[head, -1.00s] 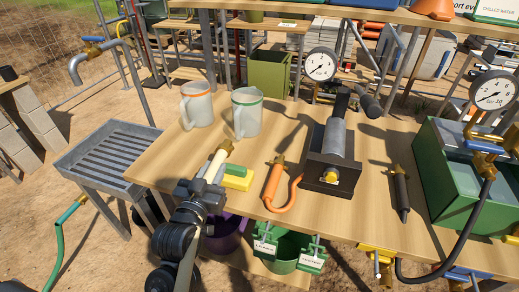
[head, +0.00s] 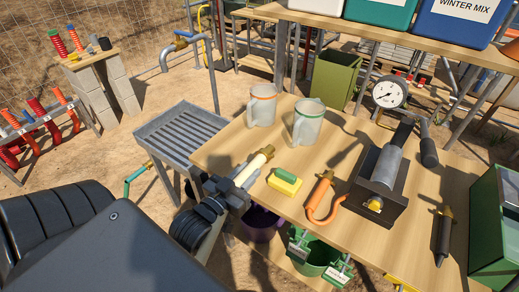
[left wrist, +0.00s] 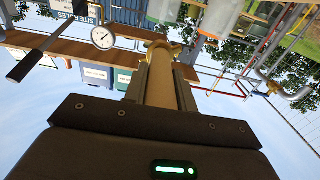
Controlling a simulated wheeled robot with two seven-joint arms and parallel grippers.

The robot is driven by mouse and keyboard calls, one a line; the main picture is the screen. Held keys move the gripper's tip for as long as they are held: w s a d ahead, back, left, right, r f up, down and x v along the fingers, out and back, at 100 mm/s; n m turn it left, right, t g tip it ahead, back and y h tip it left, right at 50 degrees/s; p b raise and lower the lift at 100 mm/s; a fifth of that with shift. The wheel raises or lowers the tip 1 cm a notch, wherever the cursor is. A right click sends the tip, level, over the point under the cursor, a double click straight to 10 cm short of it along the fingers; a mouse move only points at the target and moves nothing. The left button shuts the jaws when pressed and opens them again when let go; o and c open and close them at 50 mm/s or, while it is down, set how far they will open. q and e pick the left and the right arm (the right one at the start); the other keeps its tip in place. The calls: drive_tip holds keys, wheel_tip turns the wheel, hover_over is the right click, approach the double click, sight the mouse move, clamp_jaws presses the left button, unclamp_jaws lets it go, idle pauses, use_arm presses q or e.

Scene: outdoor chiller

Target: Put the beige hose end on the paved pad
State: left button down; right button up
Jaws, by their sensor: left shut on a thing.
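The beige hose end (head: 255,166) is a pale cylinder with a brass tip, held over the left front edge of the wooden table. My left gripper (head: 243,179) is shut around it, and the brass tip points away toward the mugs. In the left wrist view the hose end (left wrist: 161,88) stands between the two fingers of the left gripper (left wrist: 160,92). I cannot make out a paved pad; the ground in view looks sandy. My right gripper is not in view.
A yellow-green sponge (head: 285,181), two mugs (head: 309,122) and an orange hose end (head: 320,192) are on the table close by. A grey slatted drain tray (head: 180,135) stands left of the table. Bare ground (head: 125,120) lies beyond, before a block-legged stand (head: 98,85).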

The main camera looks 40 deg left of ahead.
use_arm(q)
drive_tip(key=w+a+f+b, duration=0.2)
drive_tip(key=w, duration=0.1)
drive_tip(key=w+a+f+b, duration=0.2)
drive_tip(key=w+f, duration=0.1)
drive_tip(key=w, duration=0.1)
drive_tip(key=w+a+f+b, duration=0.2)
drive_tip(key=w+f, duration=0.1)
drive_tip(key=shift+w+a+f, duration=0.2)
drive_tip(key=shift+w+a, duration=0.15)
drive_tip(key=shift+w+a+f, duration=0.25)
drive_tip(key=shift+w+f, duration=0.25)
drive_tip(key=shift+f, duration=1.8)
drive_tip(key=c, duration=1.6)
unclamp_jaws()
drive_tip(key=shift+f, duration=0.2)
drive_tip(key=o, duration=0.5)
drive_tip(key=shift+c, duration=0.2)
